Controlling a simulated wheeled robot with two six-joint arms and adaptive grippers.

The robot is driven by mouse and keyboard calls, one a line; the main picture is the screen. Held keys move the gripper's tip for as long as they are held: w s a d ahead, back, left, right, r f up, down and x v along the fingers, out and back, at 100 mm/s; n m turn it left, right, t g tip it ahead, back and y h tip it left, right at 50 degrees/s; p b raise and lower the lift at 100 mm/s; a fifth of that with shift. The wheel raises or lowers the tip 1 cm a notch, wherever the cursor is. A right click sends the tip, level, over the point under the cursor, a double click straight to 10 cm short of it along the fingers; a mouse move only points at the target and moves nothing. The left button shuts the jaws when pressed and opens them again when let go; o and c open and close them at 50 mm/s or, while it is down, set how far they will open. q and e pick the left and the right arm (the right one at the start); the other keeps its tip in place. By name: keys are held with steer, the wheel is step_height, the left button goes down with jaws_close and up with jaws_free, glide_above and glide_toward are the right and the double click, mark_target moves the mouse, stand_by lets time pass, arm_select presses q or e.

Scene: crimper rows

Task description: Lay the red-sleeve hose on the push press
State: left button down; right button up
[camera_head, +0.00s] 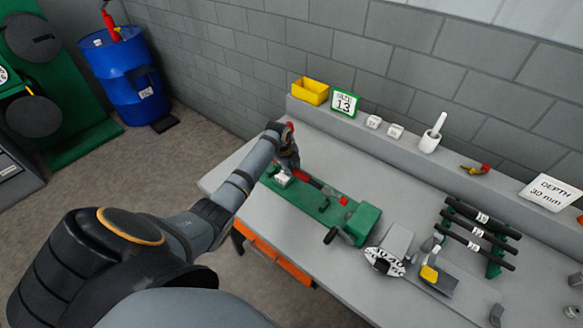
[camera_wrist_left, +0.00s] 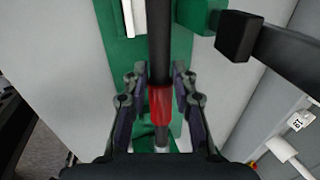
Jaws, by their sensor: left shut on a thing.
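The green push press (camera_head: 310,204) lies along the front of the bench, with a green block (camera_head: 361,222) at its right end and a pale metal part at its left end. My left gripper (camera_head: 290,158) is over the press's left end. In the left wrist view, my left gripper (camera_wrist_left: 160,105) is shut on the hose, with a finger on each side of its red sleeve (camera_wrist_left: 159,104). The black hose (camera_wrist_left: 158,45) runs lengthwise over the green base, and a pale metal end shows below the sleeve. I cannot tell whether the hose touches the press. My right gripper is out of view.
A rack (camera_head: 494,256) with several black hoses stands at the right. A dial device (camera_head: 384,263) and a yellow-tipped tool (camera_head: 429,273) sit between it and the press. The back ledge holds a yellow bin (camera_head: 310,91), a number sign (camera_head: 344,104) and a white mortar (camera_head: 430,143).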

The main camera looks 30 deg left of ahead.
arm_select(q)
step_height(320, 180, down, 5)
steer(key=b, duration=0.3)
steer(key=shift+s+r, duration=0.1)
steer(key=shift+r, duration=0.05)
steer(key=shift+f+b, duration=0.3)
steer(key=shift+f, duration=0.25)
steer(key=shift+s+f, duration=0.1)
steer(key=shift+f, duration=0.25)
stand_by(0.7)
steer(key=c, duration=1)
jaws_free()
steer(key=shift+f, duration=0.1)
steer(key=v, duration=1.2)
